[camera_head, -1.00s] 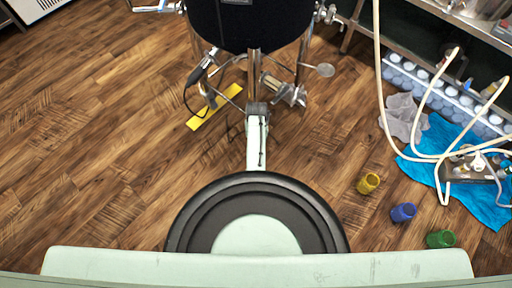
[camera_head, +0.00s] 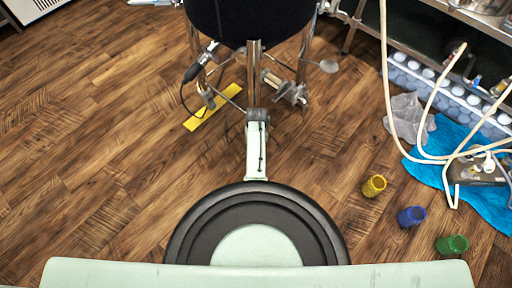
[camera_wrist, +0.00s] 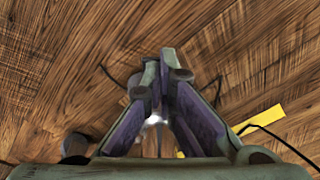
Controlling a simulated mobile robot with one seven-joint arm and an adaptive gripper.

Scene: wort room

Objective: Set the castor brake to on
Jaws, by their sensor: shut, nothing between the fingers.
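The dark round vessel (camera_head: 250,22) stands on shiny metal legs at the top of the head view. Metal fittings (camera_head: 290,92) show low beside its right leg. I cannot make out the castor or its brake lever for certain. My gripper (camera_wrist: 158,76) is shut and empty in the wrist view, with its fingers pointing towards the wooden floor. A small bright metal piece (camera_wrist: 155,120) shows behind the fingers; I cannot tell what it is. In the head view my pale arm reaches forward below the vessel, and my fingertips cannot be made out there.
A yellow strip (camera_head: 213,107) lies on the floor by the vessel's left leg, with a black cable near it. Yellow (camera_head: 374,186), blue (camera_head: 411,216) and green (camera_head: 452,245) cups stand at the right. A blue cloth (camera_head: 430,170) and hoses lie beyond them. The left floor is clear.

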